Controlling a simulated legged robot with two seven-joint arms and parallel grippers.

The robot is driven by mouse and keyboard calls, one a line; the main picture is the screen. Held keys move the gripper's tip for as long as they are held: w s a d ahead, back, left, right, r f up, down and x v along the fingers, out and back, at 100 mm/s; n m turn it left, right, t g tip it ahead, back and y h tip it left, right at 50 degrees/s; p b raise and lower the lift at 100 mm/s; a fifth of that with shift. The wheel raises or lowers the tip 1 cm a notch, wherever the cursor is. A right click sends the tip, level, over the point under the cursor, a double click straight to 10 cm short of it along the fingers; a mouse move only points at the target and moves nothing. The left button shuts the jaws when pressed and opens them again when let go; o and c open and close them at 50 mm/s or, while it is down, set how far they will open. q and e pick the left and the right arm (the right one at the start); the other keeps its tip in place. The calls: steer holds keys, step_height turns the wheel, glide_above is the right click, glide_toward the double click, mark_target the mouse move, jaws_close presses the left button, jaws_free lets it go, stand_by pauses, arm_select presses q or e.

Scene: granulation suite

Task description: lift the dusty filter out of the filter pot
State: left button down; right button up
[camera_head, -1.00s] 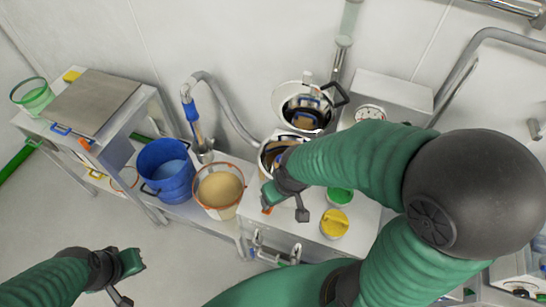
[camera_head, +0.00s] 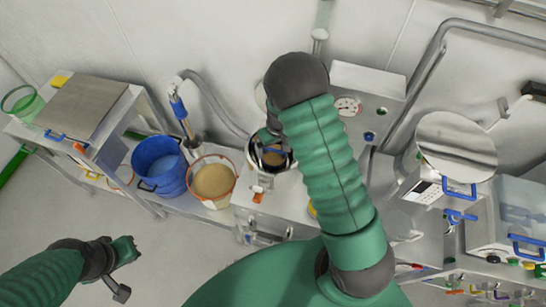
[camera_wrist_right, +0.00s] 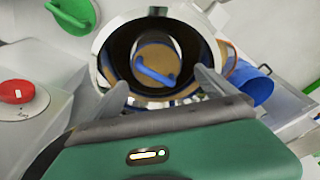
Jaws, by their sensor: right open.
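The filter pot (camera_wrist_right: 101,55), a round vessel with a pale metal rim and dark inside, shows in the right wrist view. Inside lies what appears to be the dusty filter (camera_wrist_right: 168,53), a tan disc with a blue bar handle (camera_wrist_right: 155,72). In the head view, the pot (camera_head: 289,165) is partly covered by my right arm. My right gripper (camera_wrist_right: 162,80) is open and empty, its fingers apart at the pot's near side, either side of the handle in the picture. Contact cannot be told. My left gripper (camera_head: 126,265) hangs over the floor, away from the pot; its jaws are unclear.
Left of the pot stand a tan-filled bucket (camera_head: 213,182) and a blue bucket (camera_head: 160,168). A hose with a blue grip (camera_head: 178,106) rises behind them. A gauge (camera_head: 348,106) is at the back. A round metal lid (camera_head: 456,146) stands at right.

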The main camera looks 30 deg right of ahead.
mark_target(275, 155)
steer(key=f, duration=0.1)
steer(key=d+f, duration=0.1)
steer(key=w+f+p, duration=0.1)
steer(key=f, duration=0.1)
steer(key=shift+d, duration=0.15)
step_height(275, 155, down, 4)
steer(key=shift+s+r+p, duration=0.1)
steer(key=shift+p, duration=0.7)
steer(key=shift+a+f, duration=0.2)
steer(key=shift+f, duration=0.05)
steer(key=shift+a, duration=0.15)
steer(key=shift+d, duration=0.25)
steer(key=c, duration=1.1)
arm_select(q)
steer(key=r, duration=0.1)
steer(key=d+r, duration=0.1)
steer(key=shift+w+r, duration=0.2)
steer(key=shift+r, duration=0.15)
arm_select(e)
steer(key=shift+c, duration=0.2)
arm_select(q)
steer(key=shift+a, duration=0.1)
arm_select(e)
steer(key=shift+w, duration=0.2)
